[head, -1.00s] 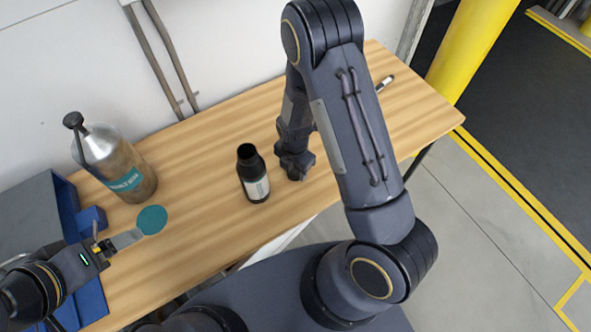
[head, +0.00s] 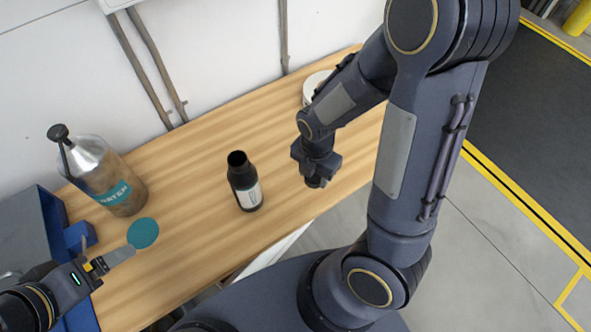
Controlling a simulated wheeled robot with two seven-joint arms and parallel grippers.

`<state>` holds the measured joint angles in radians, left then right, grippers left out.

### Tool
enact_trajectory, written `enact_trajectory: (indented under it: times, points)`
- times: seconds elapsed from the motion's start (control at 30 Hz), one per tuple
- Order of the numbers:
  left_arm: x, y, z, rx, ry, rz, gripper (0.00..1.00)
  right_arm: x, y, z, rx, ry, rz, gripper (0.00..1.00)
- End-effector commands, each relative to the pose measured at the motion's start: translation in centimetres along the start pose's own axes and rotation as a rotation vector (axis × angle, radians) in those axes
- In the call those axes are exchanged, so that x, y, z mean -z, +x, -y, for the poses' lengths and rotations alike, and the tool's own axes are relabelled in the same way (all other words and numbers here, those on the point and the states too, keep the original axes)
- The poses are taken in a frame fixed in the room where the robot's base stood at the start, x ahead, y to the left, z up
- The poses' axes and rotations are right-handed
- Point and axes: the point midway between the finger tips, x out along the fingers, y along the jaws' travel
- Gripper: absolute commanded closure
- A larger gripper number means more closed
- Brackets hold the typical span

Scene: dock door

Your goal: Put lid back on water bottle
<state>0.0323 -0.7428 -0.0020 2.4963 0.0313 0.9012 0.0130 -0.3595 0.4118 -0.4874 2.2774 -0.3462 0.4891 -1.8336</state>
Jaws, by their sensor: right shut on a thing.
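A dark bottle (head: 246,186) with a white label stands upright on the wooden table, its round mouth open at the top. My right gripper (head: 316,182) is to the right of this bottle, apart from it, pointing down and shut on a small dark thing, taken to be the lid; the jaws mostly hide it. A large metal bottle (head: 122,198) with a teal label marked "WATER" and a black top stands at the left. My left gripper (head: 128,250) is at the lower left, its fingertips by a flat teal disc (head: 143,233); its jaw opening is unclear.
The wooden table (head: 195,215) is clear between the two bottles and around the dark one. A blue bin (head: 60,215) stands at the left edge. A white round object (head: 316,84) is partly hidden behind my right arm. The wall (head: 225,50) runs along the back.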

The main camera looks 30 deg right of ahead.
Motion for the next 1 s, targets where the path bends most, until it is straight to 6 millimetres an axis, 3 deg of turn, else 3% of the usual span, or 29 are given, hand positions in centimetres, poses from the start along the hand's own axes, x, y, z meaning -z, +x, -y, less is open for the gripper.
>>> enact_trajectory:
  times: [0.2,0.4,0.87,1.0]
  points:
    - [0.0,0.0,0.0,0.0,0.0,0.0,0.1,0.2,-1.7,3.5,-0.004,0.001,0.0,0.76]
    - [0.0,0.0,0.0,0.0,0.0,0.0,0.1,0.3,-2.2,4.8,-0.001,0.001,0.0,0.76]
    - [0.0,0.0,0.0,0.0,0.0,0.0,0.1,0.3,-2.2,4.9,0.0,0.008,0.001,0.76]
    - [0.0,0.0,0.0,0.0,0.0,0.0,0.1,-0.2,-2.2,3.9,0.003,0.133,0.006,0.76]
